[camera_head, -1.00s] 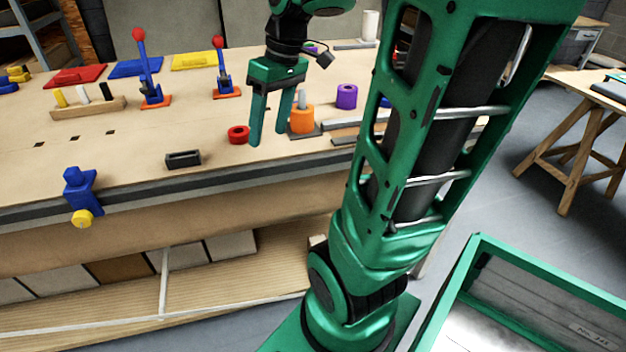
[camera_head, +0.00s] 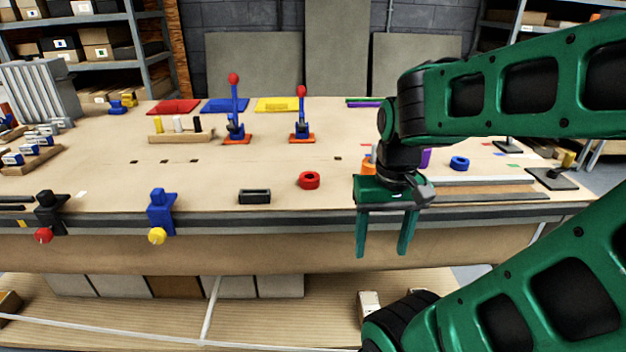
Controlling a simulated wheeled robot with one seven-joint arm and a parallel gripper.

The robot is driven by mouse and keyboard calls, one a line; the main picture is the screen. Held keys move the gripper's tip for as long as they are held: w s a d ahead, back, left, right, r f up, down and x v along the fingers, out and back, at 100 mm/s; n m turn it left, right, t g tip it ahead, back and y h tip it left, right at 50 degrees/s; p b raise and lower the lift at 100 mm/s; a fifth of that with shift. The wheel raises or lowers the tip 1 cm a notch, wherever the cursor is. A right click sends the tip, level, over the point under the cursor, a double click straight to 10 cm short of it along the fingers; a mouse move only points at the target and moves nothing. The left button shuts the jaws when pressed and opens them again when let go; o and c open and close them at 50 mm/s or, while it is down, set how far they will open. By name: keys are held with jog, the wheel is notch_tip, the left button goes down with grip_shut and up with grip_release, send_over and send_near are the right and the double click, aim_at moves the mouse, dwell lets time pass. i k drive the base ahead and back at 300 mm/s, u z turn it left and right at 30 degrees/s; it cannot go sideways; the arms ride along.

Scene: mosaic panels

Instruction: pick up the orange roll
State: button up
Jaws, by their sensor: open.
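The orange roll (camera_head: 368,167) stands on the workbench in the head view, right of the middle. Most of it is hidden behind my gripper and wrist; only a small orange part shows. My gripper (camera_head: 382,250) points down with its two green fingers apart and nothing between them. It hangs in front of the bench's front edge, nearer to the camera than the roll.
A purple roll (camera_head: 426,157) and a blue roll (camera_head: 459,163) stand to the right. Red-handled toggle clamps (camera_head: 301,128) stand farther back. A blue clamp (camera_head: 161,211) grips the front edge.

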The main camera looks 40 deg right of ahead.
aim_at(366, 170)
jog(key=z, duration=0.95)
